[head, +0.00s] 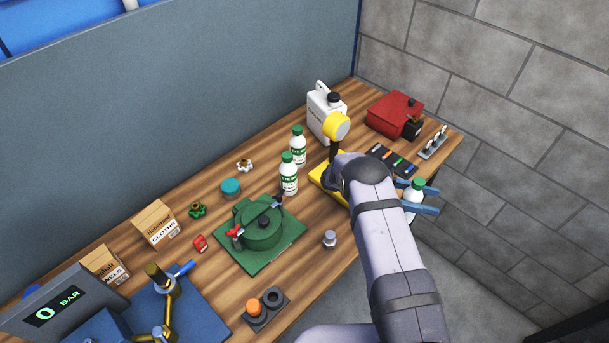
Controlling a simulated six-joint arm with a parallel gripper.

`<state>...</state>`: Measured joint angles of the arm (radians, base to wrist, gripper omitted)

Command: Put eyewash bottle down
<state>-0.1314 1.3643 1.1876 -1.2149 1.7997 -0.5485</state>
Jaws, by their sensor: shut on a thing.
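My gripper (424,198), with blue fingers, is shut on an eyewash bottle (413,197) at the right. The bottle is white with a green cap, and my arm hides part of it. It appears beyond the table's front right edge, over the floor; its exact height I cannot tell. Two similar white bottles with green caps stand upright on the wooden table (330,262): one (289,176) in the middle and one (298,148) just behind it.
A white canister (322,112), a yellow-headed item (336,125) and a red box (393,114) stand at the back right. A green lidded fitting (262,228) sits mid-table on a green mat. Two cartons (157,224) stand left. A grey wall bounds the right. Bare wood shows near the front edge.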

